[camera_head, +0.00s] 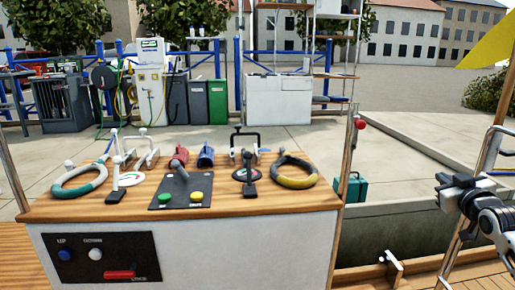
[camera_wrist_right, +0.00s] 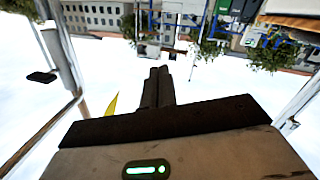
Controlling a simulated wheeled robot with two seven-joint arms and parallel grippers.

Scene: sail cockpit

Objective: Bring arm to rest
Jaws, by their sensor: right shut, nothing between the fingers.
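My right gripper (camera_head: 443,180) is at the right edge of the head view, raised beside a shiny metal rail post and away from the console. In the right wrist view its dark fingers (camera_wrist_right: 158,84) are together with nothing between them. That view is upside down, with sky behind the fingers and buildings along the top. My left arm and gripper are not in view.
A wooden-topped console (camera_head: 120,208) with levers, rope rings and buttons stands at the centre left. A teal case (camera_head: 352,189) is behind its right side. A metal post (camera_head: 348,150) rises by the console. A yellow cloth (camera_head: 492,47) hangs at the upper right.

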